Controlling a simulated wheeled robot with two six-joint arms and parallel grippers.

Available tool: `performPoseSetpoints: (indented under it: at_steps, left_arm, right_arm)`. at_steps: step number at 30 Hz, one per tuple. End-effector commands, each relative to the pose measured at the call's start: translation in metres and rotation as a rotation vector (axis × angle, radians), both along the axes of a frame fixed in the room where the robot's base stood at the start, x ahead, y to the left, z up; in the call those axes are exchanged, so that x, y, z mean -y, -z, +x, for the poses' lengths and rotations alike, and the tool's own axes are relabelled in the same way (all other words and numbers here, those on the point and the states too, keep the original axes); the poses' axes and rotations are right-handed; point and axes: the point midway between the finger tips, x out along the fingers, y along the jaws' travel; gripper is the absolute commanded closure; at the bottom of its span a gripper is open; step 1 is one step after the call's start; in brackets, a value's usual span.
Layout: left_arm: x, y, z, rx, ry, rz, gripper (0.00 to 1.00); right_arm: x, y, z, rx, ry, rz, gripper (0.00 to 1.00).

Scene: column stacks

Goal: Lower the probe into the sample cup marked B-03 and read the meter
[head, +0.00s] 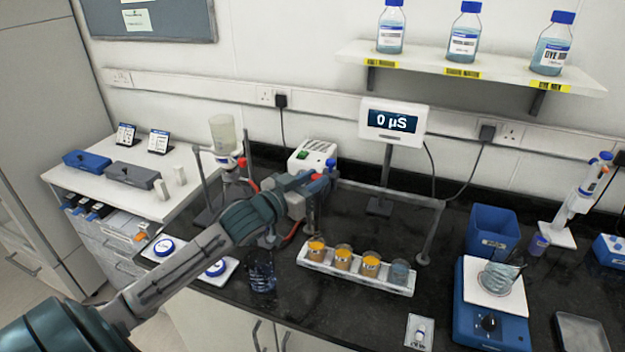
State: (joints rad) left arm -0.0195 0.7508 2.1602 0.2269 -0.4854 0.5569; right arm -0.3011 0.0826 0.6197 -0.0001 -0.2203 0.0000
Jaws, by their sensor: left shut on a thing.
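The meter (395,122) stands at the back centre and its screen reads 0 µS. A white rack (350,280) holds a row of cups: orange cups (343,258) and a grey-blue one (399,273) at the right end. The cup labels are too small to read, so I cannot tell which is B-03. My left gripper (312,186) is above and behind the rack's left end, shut on a slim thing, seemingly the probe (311,215). This hangs roughly upright over the leftmost cup (316,246); whether its tip is inside is unclear. My right gripper is not in view.
A grey rail frame (432,232) spans behind the rack. A glass beaker (262,275) stands left of it.

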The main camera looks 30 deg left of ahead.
Motion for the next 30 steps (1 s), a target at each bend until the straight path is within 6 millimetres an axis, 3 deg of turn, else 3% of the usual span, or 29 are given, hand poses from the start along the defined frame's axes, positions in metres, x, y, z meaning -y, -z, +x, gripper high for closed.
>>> performPoseSetpoints:
  at_steps: [4,5,7,19,30]
  left_arm:
    - [0.001,-0.007,0.001,0.016,0.004,0.006,1.0]
    - [0.001,-0.007,0.001,0.016,0.004,0.006,0.7]
    - [0.001,-0.006,0.001,0.015,0.003,0.005,0.56]
    - [-0.001,-0.003,-0.003,0.009,0.001,0.005,0.55]
    - [-0.007,-0.002,-0.034,0.005,-0.002,0.011,0.55]
  right_arm:
    - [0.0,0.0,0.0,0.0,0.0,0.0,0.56]
    - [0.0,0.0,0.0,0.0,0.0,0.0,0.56]
    - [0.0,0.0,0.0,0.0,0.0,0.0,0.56]
    - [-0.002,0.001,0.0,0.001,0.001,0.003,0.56]
    - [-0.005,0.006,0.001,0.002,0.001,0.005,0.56]
